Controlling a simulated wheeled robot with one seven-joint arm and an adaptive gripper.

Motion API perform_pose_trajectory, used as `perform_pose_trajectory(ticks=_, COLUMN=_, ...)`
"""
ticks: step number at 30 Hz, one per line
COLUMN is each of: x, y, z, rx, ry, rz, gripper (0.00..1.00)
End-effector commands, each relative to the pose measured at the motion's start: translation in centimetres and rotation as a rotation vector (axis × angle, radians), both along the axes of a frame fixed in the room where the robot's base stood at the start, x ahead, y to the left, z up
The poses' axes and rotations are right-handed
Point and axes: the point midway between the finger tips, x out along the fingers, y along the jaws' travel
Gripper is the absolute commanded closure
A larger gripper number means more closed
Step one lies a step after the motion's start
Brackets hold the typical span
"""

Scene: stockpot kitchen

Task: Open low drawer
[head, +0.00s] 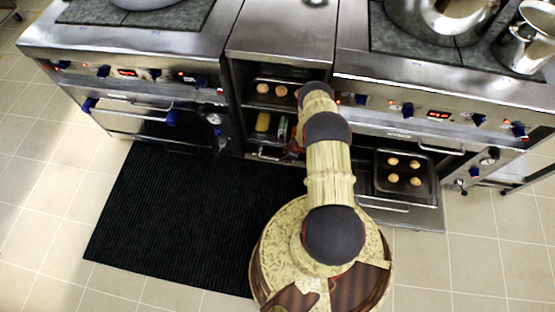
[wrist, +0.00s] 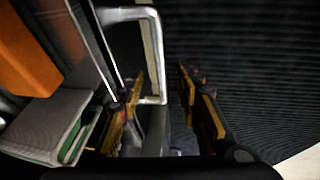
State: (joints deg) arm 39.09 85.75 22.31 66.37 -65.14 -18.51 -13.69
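The low drawer sits in the narrow middle cabinet in the head view, its silver handle (head: 266,155) just left of my arm. A yellow item (head: 263,121) lies inside it. In the wrist view the bent silver handle (wrist: 157,55) stands out from the drawer front. My gripper (wrist: 161,73) is open, with one finger left of the handle bar and the other right of it, over the dark mat. A gap shows between the right finger and the bar; contact on the left is unclear. My arm hides most of the gripper in the head view.
An upper compartment (head: 275,90) with round items is above. At right, an oven door is open under a tray (head: 405,192) of buns. Stoves flank the cabinet. A black ribbed mat (head: 180,215) covers clear floor at left. A grey-and-green packet (wrist: 50,127) is near the left finger.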

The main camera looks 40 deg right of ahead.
Motion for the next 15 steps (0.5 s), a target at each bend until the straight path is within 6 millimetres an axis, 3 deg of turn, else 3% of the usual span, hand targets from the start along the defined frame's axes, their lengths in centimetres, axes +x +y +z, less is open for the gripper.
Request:
perform_pose_trajectory(ticks=8, x=1.6, y=1.2, z=-2.1, rx=0.018, ry=-0.063, rz=0.068, gripper=0.65)
perform_pose_trajectory(ticks=15, x=3.1, y=1.7, z=-5.6, rx=0.017, ry=-0.061, rz=0.065, gripper=0.65)
